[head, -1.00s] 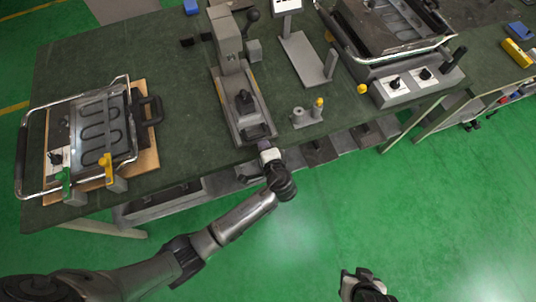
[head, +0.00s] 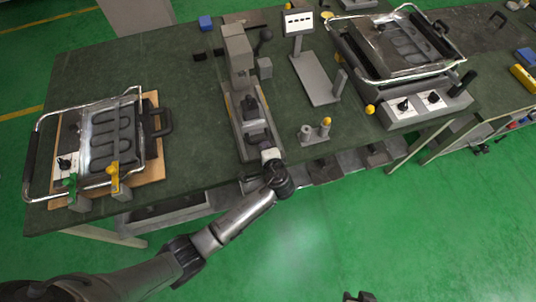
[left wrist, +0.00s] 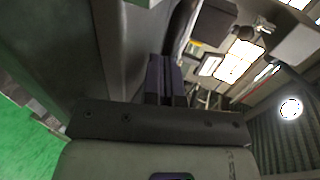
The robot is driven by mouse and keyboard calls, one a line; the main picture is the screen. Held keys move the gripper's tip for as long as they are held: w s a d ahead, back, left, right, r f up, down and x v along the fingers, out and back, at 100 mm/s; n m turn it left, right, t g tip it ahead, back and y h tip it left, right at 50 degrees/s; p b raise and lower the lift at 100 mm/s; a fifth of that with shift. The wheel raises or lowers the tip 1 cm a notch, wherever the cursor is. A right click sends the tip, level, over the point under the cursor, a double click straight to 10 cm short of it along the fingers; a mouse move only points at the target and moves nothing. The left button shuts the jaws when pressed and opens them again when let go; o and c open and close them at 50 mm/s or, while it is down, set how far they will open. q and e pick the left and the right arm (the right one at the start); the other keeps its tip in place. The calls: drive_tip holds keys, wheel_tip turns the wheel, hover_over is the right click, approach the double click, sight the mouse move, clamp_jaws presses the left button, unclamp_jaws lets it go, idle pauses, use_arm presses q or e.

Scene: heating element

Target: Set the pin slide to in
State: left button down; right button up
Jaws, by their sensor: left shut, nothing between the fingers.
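The pin slide seems to be the dark carriage with a black knob (head: 249,106) on the long grey rail of the press-like fixture (head: 237,55) on the green bench. My left gripper (head: 262,135) is at the near end of that rail, just in front of the carriage. Whether it touches the carriage is hidden. In the left wrist view its dark fingers (left wrist: 165,80) are together with nothing between them, close beside a large grey surface (left wrist: 60,50). Only a dark tip of my right gripper (head: 358,297) shows at the bottom edge.
A heating plate in a wire frame (head: 110,140) lies on a wooden board at the left. A second heater unit with knobs (head: 415,105) stands at the right. A small stand with a yellow-topped pin (head: 316,133) and a grey panel stand (head: 316,80) are right of the fixture.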

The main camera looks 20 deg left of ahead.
use_arm(q)
drive_tip(key=shift+s+d+f, duration=0.1)
drive_tip(key=shift+s+d, duration=0.05)
drive_tip(key=shift+s, duration=0.05)
